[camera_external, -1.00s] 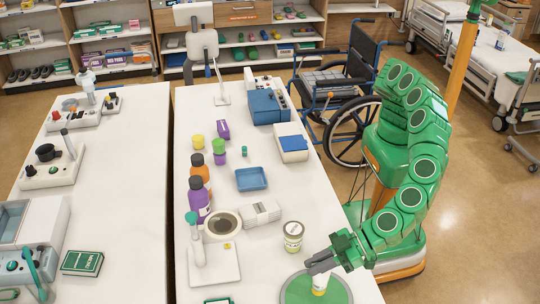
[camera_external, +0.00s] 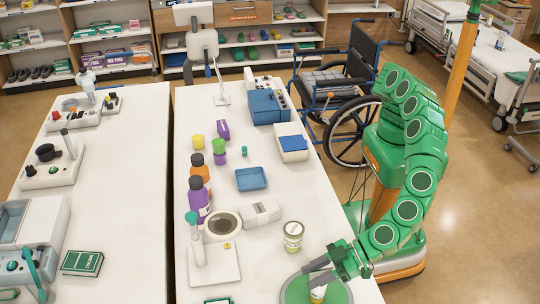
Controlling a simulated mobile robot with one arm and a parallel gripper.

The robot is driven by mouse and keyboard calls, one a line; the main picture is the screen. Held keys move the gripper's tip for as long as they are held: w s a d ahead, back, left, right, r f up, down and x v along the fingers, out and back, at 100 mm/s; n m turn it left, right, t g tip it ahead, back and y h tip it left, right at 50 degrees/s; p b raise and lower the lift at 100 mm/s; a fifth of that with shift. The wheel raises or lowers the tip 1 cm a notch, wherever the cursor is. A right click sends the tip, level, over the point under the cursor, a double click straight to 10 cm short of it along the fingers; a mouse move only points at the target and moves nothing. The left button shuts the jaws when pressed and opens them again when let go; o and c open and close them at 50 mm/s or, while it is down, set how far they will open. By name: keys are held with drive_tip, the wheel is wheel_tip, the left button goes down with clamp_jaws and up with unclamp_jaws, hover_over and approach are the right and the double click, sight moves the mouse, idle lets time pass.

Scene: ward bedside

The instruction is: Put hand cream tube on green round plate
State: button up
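The green round plate (camera_external: 293,292) lies at the front right of the white table, cut by the bottom edge of the picture. The hand cream tube (camera_external: 318,295), white with a yellowish part, is at the plate, below my gripper; its lower end is close to the picture edge. My gripper (camera_external: 314,273) is over the plate, with its two grey fingers spread apart and pointing left. It looks open, just above and beside the tube. The fingers partly hide the tube's top.
A white jar with a label (camera_external: 293,236) stands just behind the plate. A white stand (camera_external: 214,262) is to the left, with a round bowl (camera_external: 222,224), white boxes (camera_external: 261,214) and bottles (camera_external: 199,199) behind it. The table between the stand and plate is clear.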

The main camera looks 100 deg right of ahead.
idle(0.3)
drive_tip(key=shift+s+r, duration=0.35)
drive_tip(key=shift+s, duration=0.05)
drive_tip(key=v, duration=1.1)
drive_tip(key=shift+d, duration=0.1)
